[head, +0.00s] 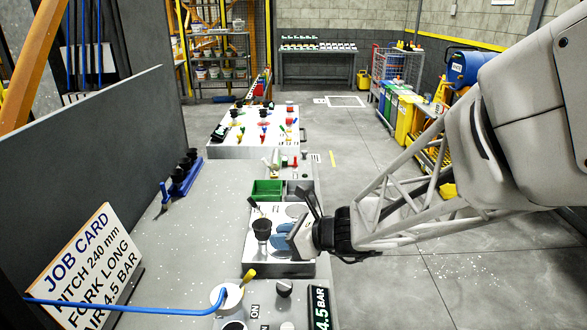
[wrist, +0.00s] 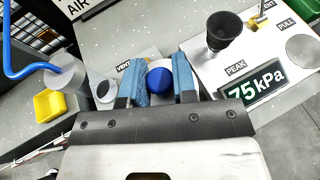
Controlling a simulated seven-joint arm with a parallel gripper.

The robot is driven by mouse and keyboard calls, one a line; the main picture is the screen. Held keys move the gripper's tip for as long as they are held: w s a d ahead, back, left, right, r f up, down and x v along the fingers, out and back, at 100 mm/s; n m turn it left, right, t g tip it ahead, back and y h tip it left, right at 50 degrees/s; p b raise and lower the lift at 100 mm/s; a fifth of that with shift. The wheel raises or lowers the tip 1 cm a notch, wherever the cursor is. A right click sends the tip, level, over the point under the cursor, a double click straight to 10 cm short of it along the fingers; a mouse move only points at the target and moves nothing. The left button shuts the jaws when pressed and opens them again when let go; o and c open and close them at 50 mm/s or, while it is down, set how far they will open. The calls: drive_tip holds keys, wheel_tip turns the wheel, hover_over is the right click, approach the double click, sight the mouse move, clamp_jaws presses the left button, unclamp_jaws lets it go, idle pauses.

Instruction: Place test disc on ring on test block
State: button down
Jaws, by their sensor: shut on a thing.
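My gripper (wrist: 159,84) has its two blue fingers closed on a round blue piece (wrist: 158,80). Whether it is the test disc, or a knob on it, I cannot tell. A pale round surface shows just behind it, partly hidden by the fingers. In the head view my gripper (head: 288,238) is low over the right part of the white panel (head: 256,268), and the held piece is not clear. A flat grey disc (wrist: 302,48) lies on the panel, by the word PULL; it also shows in the head view (head: 296,210). I cannot tell which part is the ring.
A black cup (wrist: 226,28) stands upright on the panel, above a display reading 75 kPa (wrist: 255,90). A white cylinder with a blue hose (head: 226,296) stands nearer. A green bin (head: 267,190) is beyond the panel.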

drive_tip(key=w+d+f, duration=0.2)
drive_tip(key=w, duration=0.3)
drive_tip(key=w+d+f, duration=0.2)
drive_tip(key=w+f, duration=0.1)
drive_tip(key=w, duration=0.2)
drive_tip(key=w+d+f, duration=0.3)
drive_tip(key=w, duration=0.2)
drive_tip(key=shift+w, duration=0.35)
drive_tip(key=shift+w+a, duration=0.1)
hover_over(297, 211)
drive_tip(key=shift+f, duration=0.8)
drive_tip(key=shift+f, duration=1.75)
drive_tip(key=shift+f, duration=0.1)
drive_tip(key=c, duration=0.9)
unclamp_jaws()
